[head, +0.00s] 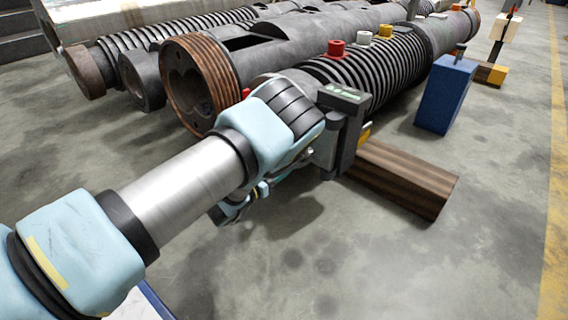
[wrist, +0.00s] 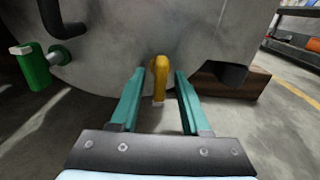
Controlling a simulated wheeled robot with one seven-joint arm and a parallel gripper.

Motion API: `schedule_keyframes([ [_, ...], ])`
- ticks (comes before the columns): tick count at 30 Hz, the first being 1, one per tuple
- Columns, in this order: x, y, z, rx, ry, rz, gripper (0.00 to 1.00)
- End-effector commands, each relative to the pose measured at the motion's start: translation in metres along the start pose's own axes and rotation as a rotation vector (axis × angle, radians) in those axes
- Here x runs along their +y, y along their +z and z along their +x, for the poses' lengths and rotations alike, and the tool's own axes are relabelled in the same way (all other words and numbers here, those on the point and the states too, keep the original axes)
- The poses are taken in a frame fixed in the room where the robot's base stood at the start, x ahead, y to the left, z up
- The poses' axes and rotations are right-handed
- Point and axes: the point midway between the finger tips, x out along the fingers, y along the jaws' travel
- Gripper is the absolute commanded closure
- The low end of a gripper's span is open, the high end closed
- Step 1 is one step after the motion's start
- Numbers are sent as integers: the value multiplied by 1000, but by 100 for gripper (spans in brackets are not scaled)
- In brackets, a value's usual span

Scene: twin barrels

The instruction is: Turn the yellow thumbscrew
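The yellow thumbscrew (wrist: 159,78) shows in the wrist view as an upright, rounded tab against a grey, curved metal surface. My gripper (wrist: 160,72) is open, with one teal finger to the left of the thumbscrew and one to the right. A gap shows on both sides, and neither finger appears to touch it. In the head view my arm reaches to the near end of the right barrel (head: 388,70), and my wrist hides the fingers. A small yellow piece (head: 365,131) shows just right of my wrist there; I cannot tell whether it is the thumbscrew.
A green handle (wrist: 34,68) and a dark curved bar (wrist: 62,18) are at left in the wrist view. A wooden beam (head: 405,180) lies under the barrel. A blue box (head: 446,95) stands right. Red (head: 337,48), white and yellow caps top the barrel. Front floor is clear.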

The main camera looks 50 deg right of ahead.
Motion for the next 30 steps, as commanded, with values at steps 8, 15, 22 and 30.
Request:
schedule_keyframes([
  [8, 0, 0, -5, 3, 1, -2, 54],
  [15, 0, 1, -28, 4, 2, -2, 54],
  [22, 0, 1, -50, 5, 2, -3, 54],
  [30, 0, 0, -69, 2, 1, -2, 54],
])
